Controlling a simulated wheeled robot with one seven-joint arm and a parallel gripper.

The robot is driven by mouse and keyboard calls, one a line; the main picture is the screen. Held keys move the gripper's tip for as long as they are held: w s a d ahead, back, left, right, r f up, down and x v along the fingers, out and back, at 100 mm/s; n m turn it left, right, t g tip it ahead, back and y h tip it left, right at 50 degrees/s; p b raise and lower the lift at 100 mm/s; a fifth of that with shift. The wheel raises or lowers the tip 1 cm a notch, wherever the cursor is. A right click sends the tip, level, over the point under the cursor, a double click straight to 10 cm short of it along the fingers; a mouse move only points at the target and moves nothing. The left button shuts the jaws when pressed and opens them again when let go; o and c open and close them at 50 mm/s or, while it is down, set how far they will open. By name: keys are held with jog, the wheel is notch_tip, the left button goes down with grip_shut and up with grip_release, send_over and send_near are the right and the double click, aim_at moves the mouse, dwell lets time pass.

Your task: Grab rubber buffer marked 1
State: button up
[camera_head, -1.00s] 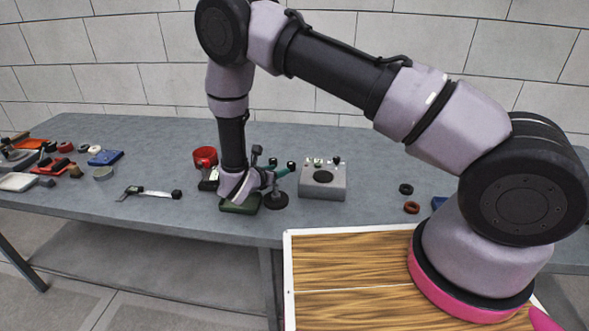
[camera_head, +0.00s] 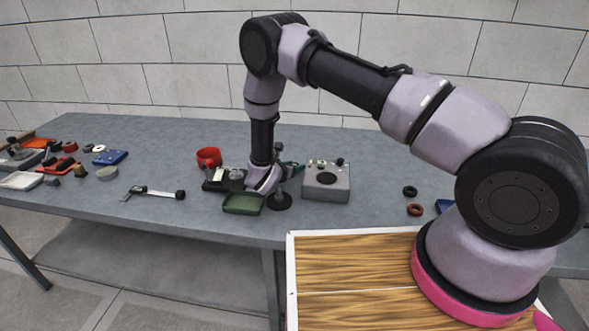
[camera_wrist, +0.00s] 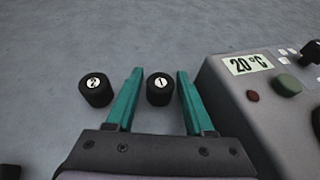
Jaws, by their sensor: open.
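The rubber buffer marked 1 (camera_wrist: 160,90) is a short black cylinder with a white numbered label on top, standing on the table in the wrist view. A matching buffer marked 2 (camera_wrist: 96,90) stands to its left. My gripper (camera_wrist: 160,73) is open, with its two teal fingers on either side of buffer 1; buffer 2 is outside the left finger. No contact with buffer 1 shows, and the finger height above the table is hard to judge. In the head view my gripper (camera_head: 291,167) is partly hidden by my wrist, and I cannot make out the buffers there.
A grey box (camera_head: 326,187) with a "20 °C" display (camera_wrist: 251,64) stands close to the right finger. Two rings lie right of the box.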

grip_shut()
jog(key=shift+r, duration=0.15)
